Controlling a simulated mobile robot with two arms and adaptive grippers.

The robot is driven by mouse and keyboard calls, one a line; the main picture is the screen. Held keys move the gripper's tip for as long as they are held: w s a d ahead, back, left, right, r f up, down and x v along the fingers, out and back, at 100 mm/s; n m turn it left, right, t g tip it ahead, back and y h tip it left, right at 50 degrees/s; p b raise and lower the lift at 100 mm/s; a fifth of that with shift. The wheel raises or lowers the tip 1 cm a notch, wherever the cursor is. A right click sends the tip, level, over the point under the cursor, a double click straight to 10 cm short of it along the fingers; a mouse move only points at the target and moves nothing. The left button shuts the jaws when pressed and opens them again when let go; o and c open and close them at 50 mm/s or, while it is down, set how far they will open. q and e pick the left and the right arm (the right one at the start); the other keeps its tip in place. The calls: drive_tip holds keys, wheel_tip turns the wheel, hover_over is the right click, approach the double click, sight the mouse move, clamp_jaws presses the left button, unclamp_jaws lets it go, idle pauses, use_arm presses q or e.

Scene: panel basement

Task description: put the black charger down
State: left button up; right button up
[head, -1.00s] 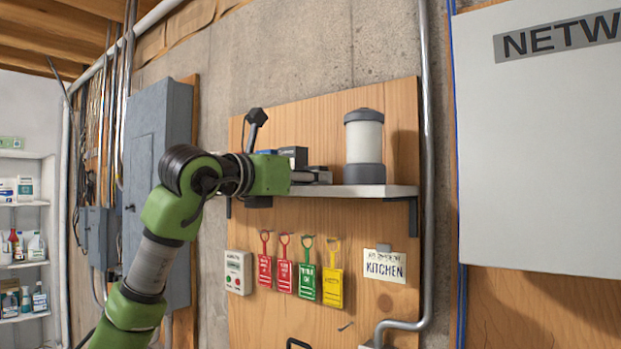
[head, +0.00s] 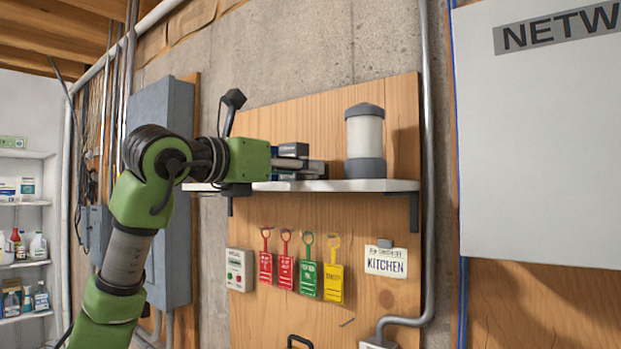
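My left gripper (head: 299,165) reaches in from the left over a wall shelf (head: 340,186). It is seen from the side, so I cannot tell whether its fingers are open or shut. A small dark box-like item (head: 293,149) shows just above and behind the fingers. It may be the black charger, but I cannot make out its shape or whether the fingers touch it. Other dark and grey shapes at the fingertips overlap and are hard to separate. My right gripper is not in view.
A grey-capped canister (head: 365,144) stands on the shelf to the right of the fingers, with bare shelf beyond it. Red, green and yellow tags (head: 307,279) hang below. A grey electrical box (head: 160,125) and a network cabinet (head: 540,150) flank the board.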

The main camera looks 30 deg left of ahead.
use_arm(q)
drive_tip(key=s+b, duration=0.1)
drive_tip(key=s, duration=0.6)
drive_tip(key=shift+s+a, duration=0.2)
drive_tip(key=shift+a, duration=0.15)
drive_tip(key=shift+f, duration=0.1)
